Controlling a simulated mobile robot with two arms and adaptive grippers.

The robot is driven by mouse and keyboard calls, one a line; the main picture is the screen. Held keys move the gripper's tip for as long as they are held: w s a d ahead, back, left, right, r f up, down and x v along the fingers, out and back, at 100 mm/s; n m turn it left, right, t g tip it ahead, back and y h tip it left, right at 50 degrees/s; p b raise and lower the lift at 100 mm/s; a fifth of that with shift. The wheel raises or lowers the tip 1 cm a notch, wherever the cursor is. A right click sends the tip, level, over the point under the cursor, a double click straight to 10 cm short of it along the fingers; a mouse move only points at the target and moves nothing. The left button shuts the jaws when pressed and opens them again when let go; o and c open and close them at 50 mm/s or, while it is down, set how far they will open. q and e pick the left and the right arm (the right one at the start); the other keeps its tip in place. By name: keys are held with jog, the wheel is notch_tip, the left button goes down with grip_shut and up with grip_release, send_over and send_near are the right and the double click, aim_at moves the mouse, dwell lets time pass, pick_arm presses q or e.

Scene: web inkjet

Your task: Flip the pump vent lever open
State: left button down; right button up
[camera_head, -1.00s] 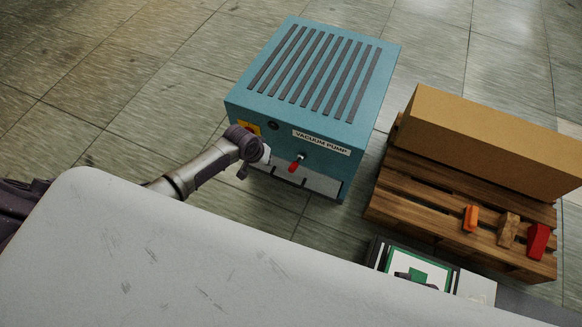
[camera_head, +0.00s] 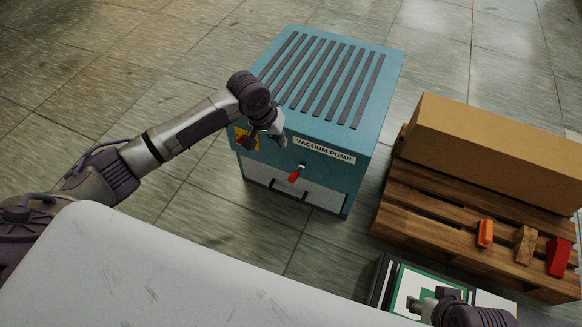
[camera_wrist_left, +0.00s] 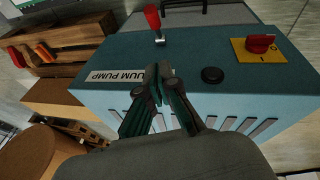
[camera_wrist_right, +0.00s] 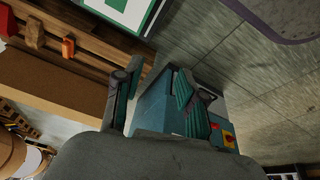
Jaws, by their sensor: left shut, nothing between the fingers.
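The pump vent lever (camera_head: 294,176) is a short red handle on a metal pivot, on the front of the teal vacuum pump (camera_head: 386,72). In the head view its red end points down and to the left. It also shows near the top of the left wrist view (camera_wrist_left: 152,16). My left gripper (camera_head: 281,143) is at the pump's upper front edge, left of the label and above the lever, apart from it. In the left wrist view its fingertips (camera_wrist_left: 159,72) are together and empty. My right gripper (camera_head: 425,303) is at the bottom right, with its fingers (camera_wrist_right: 158,68) apart and empty.
A red knob on a yellow plate (camera_wrist_left: 261,44) and a black round part (camera_wrist_left: 212,75) are on the pump front. A wooden pallet (camera_head: 400,205) with a cardboard box (camera_head: 490,150) and several small blocks stands right. A pale surface (camera_head: 150,275) fills the lower left.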

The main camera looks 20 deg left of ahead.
pick_arm(q)
jog(key=b, duration=0.4)
send_over(295, 172)
jog(key=a, duration=0.2)
notch_tip(295, 172, down, 10)
jog(key=r, duration=0.1)
jog(key=f, duration=0.2)
jog(key=s+d+f+b, duration=0.1)
jog(key=shift+f, duration=0.15)
jog(key=shift+s+f, duration=0.15)
jog(key=shift+f, duration=0.1)
pick_arm(e)
jog(key=w+a+r+t+y, duration=0.1)
jog(key=w+a+r+t, duration=0.1)
jog(key=w+r+t, duration=0.3)
jog(key=w+a+r+t+y, duration=0.2)
jog(key=w+t, duration=0.4)
jog(key=w, duration=0.4)
notch_tip(295, 172, up, 3)
jog(key=shift+a+f+n, duration=0.15)
jog(key=shift+a+n, duration=0.15)
jog(key=shift+a, duration=0.55)
